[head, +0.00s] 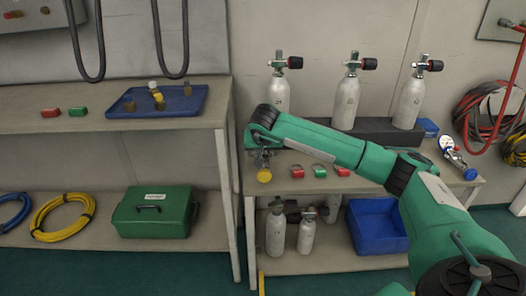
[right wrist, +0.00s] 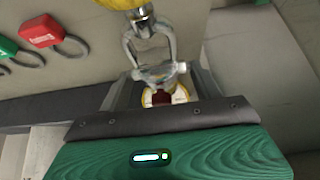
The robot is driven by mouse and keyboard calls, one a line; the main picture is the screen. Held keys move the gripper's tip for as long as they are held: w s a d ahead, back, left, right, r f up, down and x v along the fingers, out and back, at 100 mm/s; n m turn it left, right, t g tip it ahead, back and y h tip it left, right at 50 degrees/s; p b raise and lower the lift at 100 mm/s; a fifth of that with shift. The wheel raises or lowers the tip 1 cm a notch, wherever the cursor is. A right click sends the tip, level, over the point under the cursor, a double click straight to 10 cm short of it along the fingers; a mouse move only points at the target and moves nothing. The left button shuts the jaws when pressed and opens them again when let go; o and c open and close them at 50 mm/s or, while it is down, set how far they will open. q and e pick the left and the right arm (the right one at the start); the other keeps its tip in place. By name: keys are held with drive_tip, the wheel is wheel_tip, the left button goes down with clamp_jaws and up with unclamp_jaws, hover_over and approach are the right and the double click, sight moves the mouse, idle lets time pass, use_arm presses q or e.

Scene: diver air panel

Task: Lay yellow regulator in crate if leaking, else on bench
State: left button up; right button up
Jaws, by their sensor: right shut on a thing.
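The yellow regulator is in my right gripper (head: 262,152), in front of the left end of the right bench (head: 430,182). Its yellow cap (head: 264,175) hangs below the jaws in the head view. In the right wrist view its metal yoke (right wrist: 150,45) and a white gauge-like face with yellow and dark red parts sit between the fingers (right wrist: 155,92). The gauge reading and any leak cannot be made out. An open blue crate (head: 375,232) stands on the lower shelf of the right bench. My left gripper is not in view.
Several red and green tags (head: 320,171) lie on the right bench, behind my arm. A blue-capped regulator (head: 456,160) lies at its right end. Grey cylinders (head: 347,98) stand in a rack at the back. The left bench holds a blue tray (head: 190,108) with fittings.

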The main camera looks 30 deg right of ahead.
drive_tip(key=shift+r, duration=0.1)
drive_tip(key=shift+f, duration=0.7)
idle(0.5)
idle(0.5)
drive_tip(key=shift+f, duration=0.45)
idle(0.5)
drive_tip(key=o, duration=1.5)
drive_tip(key=shift+f, duration=0.1)
